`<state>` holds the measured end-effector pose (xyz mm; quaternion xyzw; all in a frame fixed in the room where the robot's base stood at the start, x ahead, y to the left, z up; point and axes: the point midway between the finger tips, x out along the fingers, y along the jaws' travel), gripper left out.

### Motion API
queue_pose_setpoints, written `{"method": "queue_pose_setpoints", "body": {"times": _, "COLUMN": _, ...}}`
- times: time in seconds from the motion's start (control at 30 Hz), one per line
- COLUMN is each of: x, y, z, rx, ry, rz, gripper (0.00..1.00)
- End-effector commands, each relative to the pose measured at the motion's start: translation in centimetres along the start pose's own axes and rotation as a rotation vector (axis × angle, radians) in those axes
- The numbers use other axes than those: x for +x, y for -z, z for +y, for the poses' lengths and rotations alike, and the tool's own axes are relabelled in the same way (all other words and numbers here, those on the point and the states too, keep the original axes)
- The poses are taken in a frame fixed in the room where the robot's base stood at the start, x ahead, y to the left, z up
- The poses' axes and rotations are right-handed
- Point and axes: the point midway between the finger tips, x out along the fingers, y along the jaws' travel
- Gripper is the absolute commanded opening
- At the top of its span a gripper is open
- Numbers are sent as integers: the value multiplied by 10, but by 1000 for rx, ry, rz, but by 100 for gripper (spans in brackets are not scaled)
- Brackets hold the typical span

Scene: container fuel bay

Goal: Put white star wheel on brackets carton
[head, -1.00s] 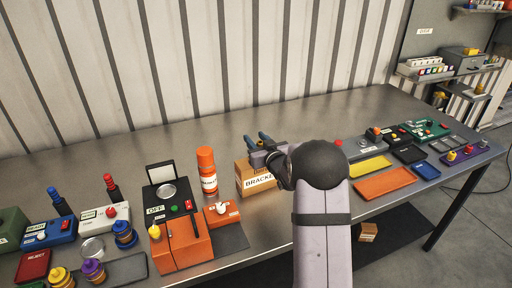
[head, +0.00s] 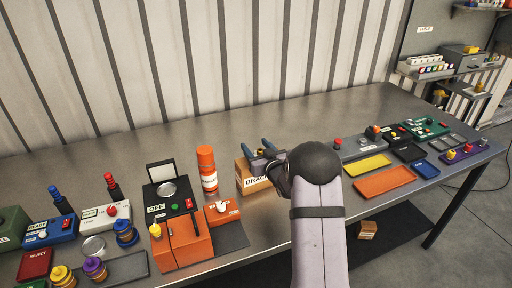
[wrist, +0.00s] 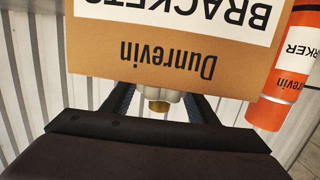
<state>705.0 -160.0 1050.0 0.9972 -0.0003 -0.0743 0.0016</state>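The brackets carton (head: 242,172) is a brown cardboard box with a white label, standing on the metal bench. It also fills the top of the wrist view (wrist: 165,58), its lettering upside down. My gripper (head: 259,146) is at the top of the carton, its two blue fingers pointing toward the back wall. In the wrist view the fingers (wrist: 160,98) are on either side of the white star wheel (wrist: 176,97), which has a brass-coloured hub. The gripper is shut on it. The carton's edge hides the fingertips and part of the wheel. I cannot tell whether the wheel touches the carton.
An orange marker spray can (head: 207,171) stands close left of the carton. An orange switch box (head: 222,211) is in front of it. A yellow tray (head: 368,165) and an orange tray (head: 385,182) lie to the right. The bench behind the carton is clear.

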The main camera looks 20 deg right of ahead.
Motion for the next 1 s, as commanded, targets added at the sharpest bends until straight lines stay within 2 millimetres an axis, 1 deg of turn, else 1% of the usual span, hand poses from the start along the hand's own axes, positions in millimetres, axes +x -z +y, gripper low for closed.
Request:
{"method": "queue_pose_setpoints", "body": {"times": 0.27, "x": -1, "y": 4, "z": 0, "rx": 0, "ry": 0, "rz": 0, "gripper": 53}}
{"method": "queue_pose_setpoints", "body": {"times": 0.43, "x": -13, "y": 2, "z": 0, "rx": -1, "ry": 0, "rz": 1, "gripper": 53}}
{"method": "queue_pose_setpoints", "body": {"times": 0.57, "x": -29, "y": 2, "z": 1, "rx": -1, "ry": -1, "rz": 1, "gripper": 53}}
{"method": "queue_pose_setpoints", "body": {"times": 0.9, "x": -85, "y": 2, "z": 1, "rx": -1, "ry": -2, "rz": 1, "gripper": 53}}
{"method": "queue_pose_setpoints", "body": {"times": 1.0, "x": -98, "y": 2, "z": 1, "rx": 0, "ry": -2, "rz": 2, "gripper": 53}}
